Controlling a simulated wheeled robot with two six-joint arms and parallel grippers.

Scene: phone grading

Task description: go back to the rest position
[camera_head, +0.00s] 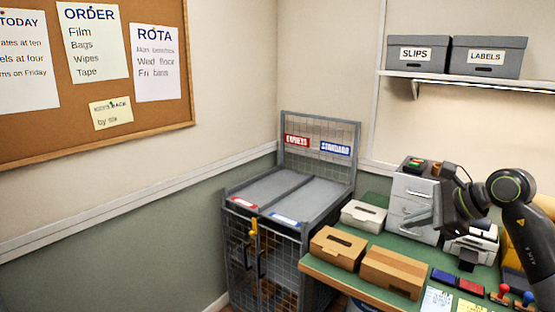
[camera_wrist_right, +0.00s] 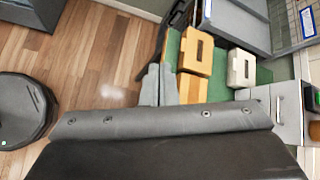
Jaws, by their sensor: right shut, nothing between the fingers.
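My right gripper (camera_head: 412,220) is in the head view, in front of the grey drawer unit (camera_head: 413,190) and above the green table. Its fingers are shut with nothing between them. In the right wrist view the closed fingers (camera_wrist_right: 156,84) point toward the table edge, with the wooden floor (camera_wrist_right: 90,60) to their left. My right arm comes in from the right. My left gripper and arm are not in view.
Brown boxes (camera_head: 338,248) and a white box (camera_head: 363,216) stand on the green table (camera_head: 318,267). A wire cage cart (camera_head: 262,240) stands left of it. Stamps (camera_head: 502,291) and ink pads (camera_head: 470,286) lie at the front right. The floor in the wrist view is partly clear.

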